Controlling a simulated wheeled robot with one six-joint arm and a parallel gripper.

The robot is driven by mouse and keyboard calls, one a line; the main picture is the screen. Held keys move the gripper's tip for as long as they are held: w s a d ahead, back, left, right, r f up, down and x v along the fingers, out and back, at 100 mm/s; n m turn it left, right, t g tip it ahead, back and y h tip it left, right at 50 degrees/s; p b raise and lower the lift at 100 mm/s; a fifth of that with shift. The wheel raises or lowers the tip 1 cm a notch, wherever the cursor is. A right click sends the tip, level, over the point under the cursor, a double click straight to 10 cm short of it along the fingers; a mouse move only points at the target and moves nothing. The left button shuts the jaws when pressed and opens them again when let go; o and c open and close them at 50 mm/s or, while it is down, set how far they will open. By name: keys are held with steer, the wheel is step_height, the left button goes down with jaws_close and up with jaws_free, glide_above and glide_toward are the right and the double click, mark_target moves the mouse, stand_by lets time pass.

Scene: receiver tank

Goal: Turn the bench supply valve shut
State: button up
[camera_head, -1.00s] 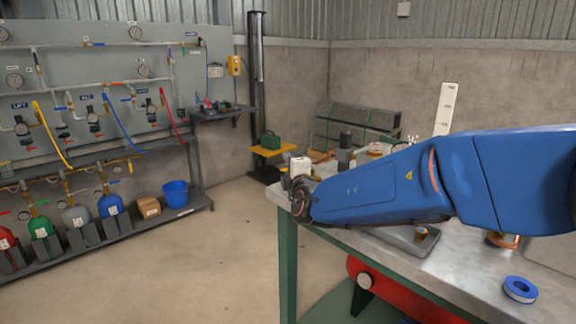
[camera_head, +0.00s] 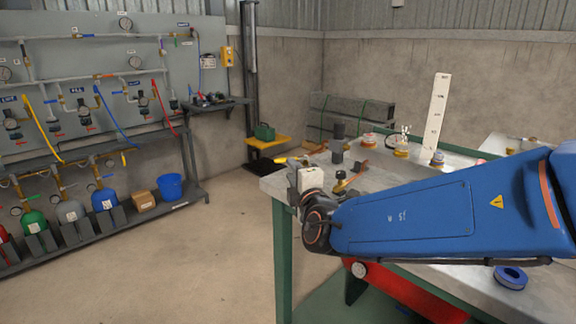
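A small fitting with a black knob and brass-coloured body (camera_head: 341,178) stands on the metal bench (camera_head: 380,180), just right of my wrist; I cannot tell whether it is the bench supply valve. My blue arm reaches in from the right, low over the bench's front edge. The white block at its end, which seems to be my gripper (camera_head: 308,179), is over the bench's near left corner. It is apart from the knob in the picture, though depth is unclear. I cannot make out its fingers. My arm hides part of the bench top.
A dark cylinder (camera_head: 338,143), an upright white scale strip (camera_head: 436,118) and several small parts stand farther back on the bench. A blue tape roll (camera_head: 510,277) lies at the right. A wall panel (camera_head: 90,75) with gauges and coloured hoses is at left. The floor between is clear.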

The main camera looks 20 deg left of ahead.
steer(key=shift+v, duration=2.6)
